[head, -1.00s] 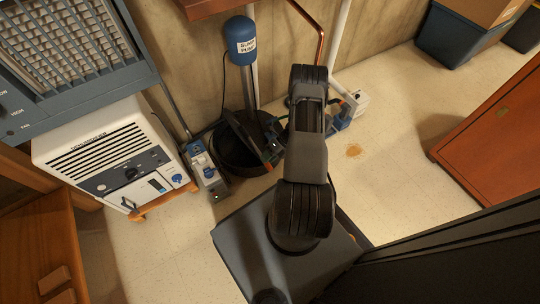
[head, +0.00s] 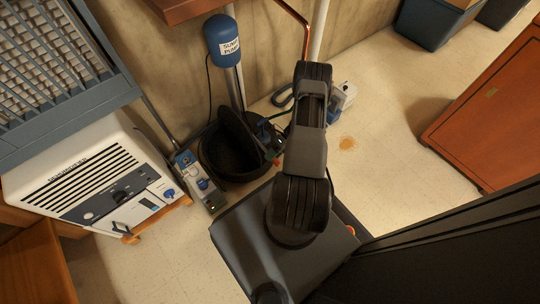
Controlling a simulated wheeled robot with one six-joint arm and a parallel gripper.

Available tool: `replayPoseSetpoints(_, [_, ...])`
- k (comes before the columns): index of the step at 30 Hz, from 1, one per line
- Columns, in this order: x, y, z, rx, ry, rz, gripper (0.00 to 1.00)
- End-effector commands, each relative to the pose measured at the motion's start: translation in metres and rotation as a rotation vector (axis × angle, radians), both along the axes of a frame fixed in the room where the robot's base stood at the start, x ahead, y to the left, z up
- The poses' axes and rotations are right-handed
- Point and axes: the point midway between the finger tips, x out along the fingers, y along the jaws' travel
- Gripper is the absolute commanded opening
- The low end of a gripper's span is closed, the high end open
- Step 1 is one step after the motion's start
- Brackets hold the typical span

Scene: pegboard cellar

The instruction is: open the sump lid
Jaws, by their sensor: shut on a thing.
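The sump pit (head: 216,160) is a round black basin in the floor by the wall, below the blue sump pump. Its dark lid (head: 239,133) stands tilted up at the pit's right side, and the dark inside of the pit shows to its left. My gripper (head: 274,154) is at the lid's right side, mostly hidden behind my own arm, with a small orange-red part showing. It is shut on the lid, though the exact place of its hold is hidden.
The blue sump pump (head: 223,40) stands on its column behind the pit. A grey-blue device (head: 199,182) and a white dehumidifier (head: 95,180) stand to the left. A red-brown cabinet (head: 490,125) is at right.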

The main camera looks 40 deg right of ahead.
Motion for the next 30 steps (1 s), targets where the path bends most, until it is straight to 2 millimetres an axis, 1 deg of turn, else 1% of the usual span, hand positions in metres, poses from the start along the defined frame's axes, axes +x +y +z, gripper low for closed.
replayPoseSetpoints(1, [-0.001, -0.005, -0.008, -0.026, -0.006, 0.0, 0.0])
replayPoseSetpoints(8, [-0.003, -0.009, -0.008, -0.027, -0.007, -0.008, 0.0])
replayPoseSetpoints(9, [-0.003, -0.009, -0.008, -0.027, -0.008, -0.009, 0.29])
replayPoseSetpoints(16, [-0.001, -0.007, -0.007, -0.029, -0.007, -0.004, 0.51])
replayPoseSetpoints(17, [-0.001, -0.006, -0.006, -0.028, -0.007, -0.002, 0.52])
replayPoseSetpoints(25, [0.001, -0.004, -0.003, -0.024, -0.006, 0.003, 0.52])
replayPoseSetpoints(28, [0.002, -0.01, 0.002, -0.024, -0.007, 0.003, 0.52])
replayPoseSetpoints(30, [0.002, -0.019, 0.008, -0.025, -0.008, 0.003, 0.52])
